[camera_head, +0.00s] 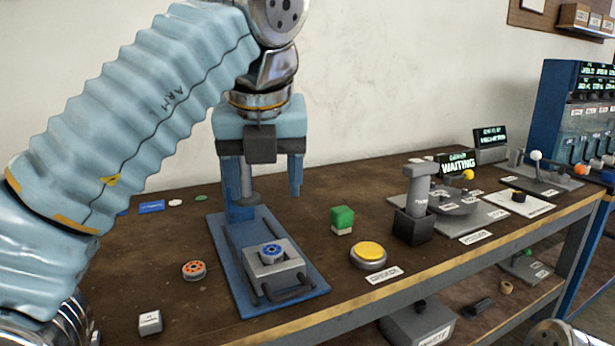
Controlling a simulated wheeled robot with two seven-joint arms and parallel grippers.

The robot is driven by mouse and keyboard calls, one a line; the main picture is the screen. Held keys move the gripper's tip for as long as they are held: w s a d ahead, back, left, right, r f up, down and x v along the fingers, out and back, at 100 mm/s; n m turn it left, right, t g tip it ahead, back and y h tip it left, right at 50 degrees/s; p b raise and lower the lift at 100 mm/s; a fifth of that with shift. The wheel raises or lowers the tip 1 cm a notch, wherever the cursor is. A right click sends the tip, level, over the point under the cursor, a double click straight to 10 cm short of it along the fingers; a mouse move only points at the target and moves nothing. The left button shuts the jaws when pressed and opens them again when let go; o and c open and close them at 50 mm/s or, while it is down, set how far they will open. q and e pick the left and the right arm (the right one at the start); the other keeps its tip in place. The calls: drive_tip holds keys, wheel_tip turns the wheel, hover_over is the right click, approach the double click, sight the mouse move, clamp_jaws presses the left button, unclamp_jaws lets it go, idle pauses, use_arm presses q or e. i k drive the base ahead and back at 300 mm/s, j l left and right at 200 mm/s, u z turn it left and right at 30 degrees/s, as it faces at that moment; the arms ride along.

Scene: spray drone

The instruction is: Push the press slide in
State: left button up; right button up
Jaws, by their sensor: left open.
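The press (222,232) is blue, with a flat base plate on the bench and an upright at its back. The grey press slide (258,268) sits toward the front of the base, out from the press head. A dark bar handle (291,292) is on its front edge. A small blue-and-silver round part (271,251) sits in the slide. My left gripper (265,192) points down, open and empty, above and behind the slide, in front of the press upright, which it partly hides. The grey ram shows between its fingers. My right gripper is not in view.
The bench's front edge (430,274) runs close by.

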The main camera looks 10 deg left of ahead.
sight(265, 281)
drive_tip(key=k, duration=1.45)
